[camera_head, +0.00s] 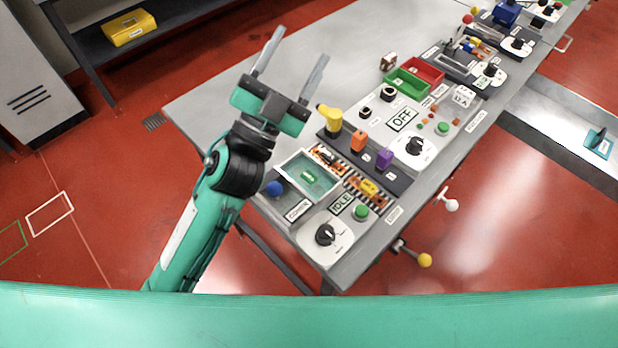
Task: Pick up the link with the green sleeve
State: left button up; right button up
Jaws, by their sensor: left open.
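A small green piece (308,177), which looks like the link with the green sleeve, lies in a shallow pale-rimmed tray (290,160) near the front left of the bench. It is too small to make out its ends. My left gripper (300,48) is open and empty, its two fingers spread and pointing up the picture. It is above the bench's left part, up and left of the tray and well apart from the green piece. My right gripper is not in view.
Yellow (329,120), orange (358,141) and purple (384,158) handles stand close right of the tray. A blue knob (273,188) is at its left. Green (405,84) and red (424,69) bins stand farther back. The bench top (340,50) is clear at back left.

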pick_arm(q)
jog(key=s+d+r+m+g+h, duration=0.2)
jog(key=s+d+m+g+h, duration=0.3)
jog(key=m+g, duration=0.6)
jog(key=s+d+r+m+g+h, duration=0.2)
jog(key=s+d+m+g+h, duration=0.3)
jog(key=m+g, duration=0.5)
jog(key=s+d+f+m+g+y, duration=0.3)
jog(key=d+f+m+g+y, duration=0.1)
jog(key=m+g+y, duration=0.15)
jog(key=m+t+y+p, duration=0.25)
jog(key=t+y, duration=0.35)
jog(key=y, duration=1.4)
send_over(309, 176)
notch_tip(309, 176, down, 22)
jog(key=shift+d+f+b, duration=0.1)
jog(key=shift+b, duration=0.2)
notch_tip(309, 176, down, 4)
jog(key=shift+f+p, duration=0.15)
jog(key=shift+p, duration=1)
jog(key=shift+f, duration=0.55)
jog(key=c, duration=1.1)
